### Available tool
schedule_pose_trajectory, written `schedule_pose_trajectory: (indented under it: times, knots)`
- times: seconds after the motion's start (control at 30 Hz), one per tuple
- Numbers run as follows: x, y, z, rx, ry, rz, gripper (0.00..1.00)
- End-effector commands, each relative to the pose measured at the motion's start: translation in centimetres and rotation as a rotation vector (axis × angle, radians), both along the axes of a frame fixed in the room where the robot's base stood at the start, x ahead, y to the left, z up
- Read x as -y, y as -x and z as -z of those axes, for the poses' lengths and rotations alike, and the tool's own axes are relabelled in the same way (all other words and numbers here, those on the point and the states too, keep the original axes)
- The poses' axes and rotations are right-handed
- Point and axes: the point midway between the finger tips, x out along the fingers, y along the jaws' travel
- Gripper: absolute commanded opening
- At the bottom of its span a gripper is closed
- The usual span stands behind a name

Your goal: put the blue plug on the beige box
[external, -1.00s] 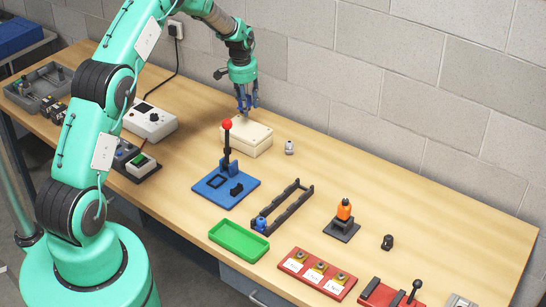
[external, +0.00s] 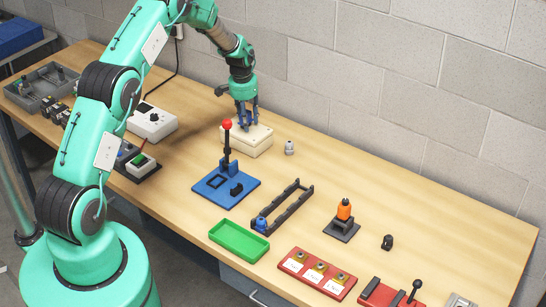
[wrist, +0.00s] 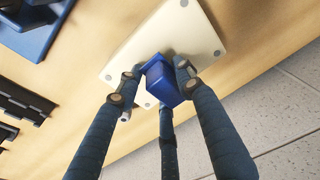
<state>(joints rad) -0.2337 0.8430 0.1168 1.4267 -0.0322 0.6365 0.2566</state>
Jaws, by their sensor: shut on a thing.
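The beige box (external: 259,146) stands on the table near the wall, with a flat pale top that also fills the upper middle of the wrist view (wrist: 200,35). My gripper (external: 248,129) points down at the box top. In the wrist view, its fingers (wrist: 157,80) are closed around the blue plug (wrist: 163,84). The plug is right over the box top, or on it; I cannot tell whether it touches. In the external view, the fingers mostly hide the plug.
A blue base with a red-topped lever (external: 226,190) stands in front of the box. A small grey part (external: 289,148) lies to its right and a white device (external: 152,122) to its left. A black rack (external: 290,213) and green tray (external: 238,241) are nearer.

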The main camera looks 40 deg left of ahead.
Motion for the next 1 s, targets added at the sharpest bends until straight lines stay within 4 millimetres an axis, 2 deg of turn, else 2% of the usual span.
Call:
schedule_pose_trajectory:
  times: [0.47,0.5,0.6,1.0]
  knots:
    - [-0.01,-0.04,0.69,0.001,0.000,0.000,0.11]
    - [-0.01,-0.04,0.74,0.001,0.000,0.000,0.38]
    - [-0.02,-0.04,0.66,0.001,0.000,0.000,0.55]
    - [0.00,-0.04,0.43,0.001,0.000,0.000,0.55]
